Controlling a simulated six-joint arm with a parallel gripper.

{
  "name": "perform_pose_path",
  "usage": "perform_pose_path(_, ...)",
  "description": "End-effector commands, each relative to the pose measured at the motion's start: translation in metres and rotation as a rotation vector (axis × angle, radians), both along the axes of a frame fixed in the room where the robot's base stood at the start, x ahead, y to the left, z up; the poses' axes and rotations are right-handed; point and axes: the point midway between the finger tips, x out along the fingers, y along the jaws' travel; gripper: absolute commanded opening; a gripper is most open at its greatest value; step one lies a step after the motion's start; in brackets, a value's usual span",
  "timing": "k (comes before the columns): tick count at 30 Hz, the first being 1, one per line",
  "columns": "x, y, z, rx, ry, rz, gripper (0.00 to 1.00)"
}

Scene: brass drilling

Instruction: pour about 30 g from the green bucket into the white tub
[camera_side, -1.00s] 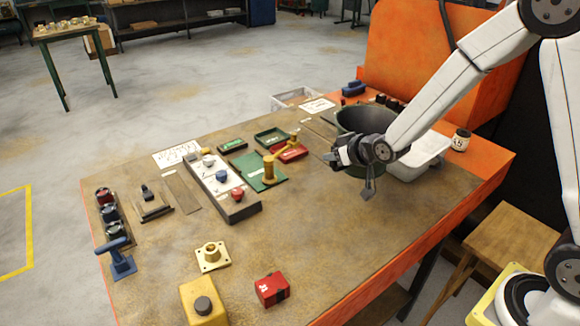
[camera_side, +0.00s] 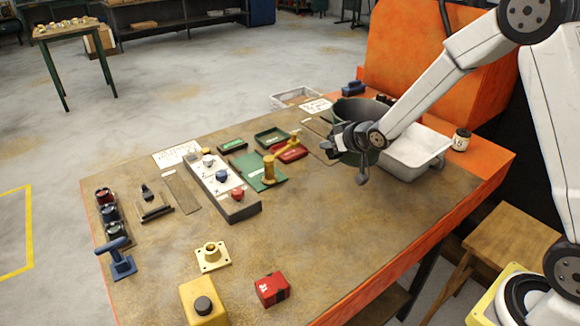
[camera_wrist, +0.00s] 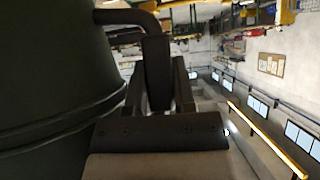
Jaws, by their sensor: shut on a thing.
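The dark green bucket (camera_side: 358,158) stands nearly upright at the back right of the bench, just left of the white tub. My gripper (camera_side: 338,146) is at its near left side. In the wrist view, my gripper (camera_wrist: 160,95) is shut on the bucket's dark handle (camera_wrist: 155,72), and the bucket's ribbed wall (camera_wrist: 55,90) fills the left. The white tub (camera_side: 425,150) sits on the bench right of the bucket, partly behind my arm. What is inside the bucket and how much lies in the tub cannot be made out.
A small labelled jar (camera_side: 461,139) stands right of the tub. A red tray (camera_side: 290,150), a yellow brass-like part (camera_side: 269,170) and a grey control block (camera_side: 222,188) lie to the left. The front right of the bench is clear.

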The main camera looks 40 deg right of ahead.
Motion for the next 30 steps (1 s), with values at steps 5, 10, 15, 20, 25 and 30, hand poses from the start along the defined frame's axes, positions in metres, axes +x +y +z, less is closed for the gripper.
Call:
perform_pose_path(5, 0.025, -0.024, -0.001, -0.002, -0.005, 0.0, 0.0)
perform_pose_path(10, 0.044, -0.048, -0.004, -0.007, -0.001, -0.002, 0.0)
perform_pose_path(15, 0.057, -0.067, -0.006, -0.016, 0.003, -0.009, 0.0)
perform_pose_path(20, 0.063, -0.078, -0.007, -0.021, 0.005, -0.012, 0.0)
perform_pose_path(25, 0.065, -0.081, -0.007, -0.024, 0.007, -0.013, 0.0)
perform_pose_path(30, 0.065, -0.081, -0.007, -0.024, 0.007, -0.013, 0.0)
